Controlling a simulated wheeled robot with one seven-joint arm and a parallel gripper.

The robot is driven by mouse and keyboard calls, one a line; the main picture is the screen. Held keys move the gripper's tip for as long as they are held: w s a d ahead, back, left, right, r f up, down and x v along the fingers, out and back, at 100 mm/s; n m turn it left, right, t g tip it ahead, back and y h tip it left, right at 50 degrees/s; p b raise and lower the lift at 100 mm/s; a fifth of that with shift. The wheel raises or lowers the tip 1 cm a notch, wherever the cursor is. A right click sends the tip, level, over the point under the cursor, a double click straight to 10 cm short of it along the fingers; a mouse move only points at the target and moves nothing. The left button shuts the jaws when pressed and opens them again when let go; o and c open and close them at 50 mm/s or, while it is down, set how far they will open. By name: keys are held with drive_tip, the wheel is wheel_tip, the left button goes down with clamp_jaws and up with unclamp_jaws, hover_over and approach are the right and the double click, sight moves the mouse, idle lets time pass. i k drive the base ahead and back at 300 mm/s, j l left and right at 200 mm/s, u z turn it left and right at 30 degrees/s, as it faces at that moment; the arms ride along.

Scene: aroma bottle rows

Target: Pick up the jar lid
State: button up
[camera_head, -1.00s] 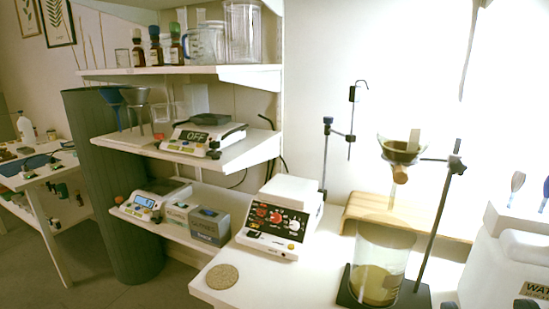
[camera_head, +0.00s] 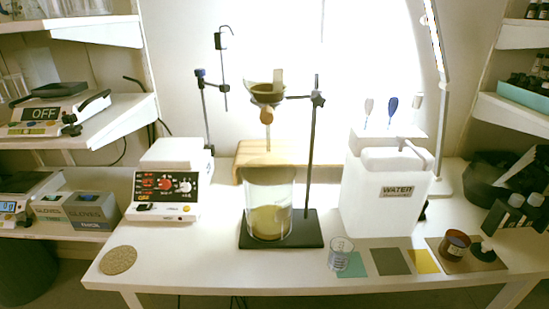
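A small dark round piece with a knob on top (camera_head: 485,252), which looks like the jar lid, lies on a brown mat (camera_head: 436,245) at the right front of the white bench. An amber jar (camera_head: 455,244) with a pale label stands just left of it on the same mat. The jar and the lid look apart. My gripper is not in view.
Coloured squares (camera_head: 424,262) and a small glass beaker (camera_head: 341,256) sit left of the mat. A white water container (camera_head: 385,190) stands behind. Dark bottles (camera_head: 508,212) stand to the right. A stand with a large beaker (camera_head: 270,205) is mid-bench.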

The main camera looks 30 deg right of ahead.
sight(483, 252)
drive_tip(key=z, duration=1.2)
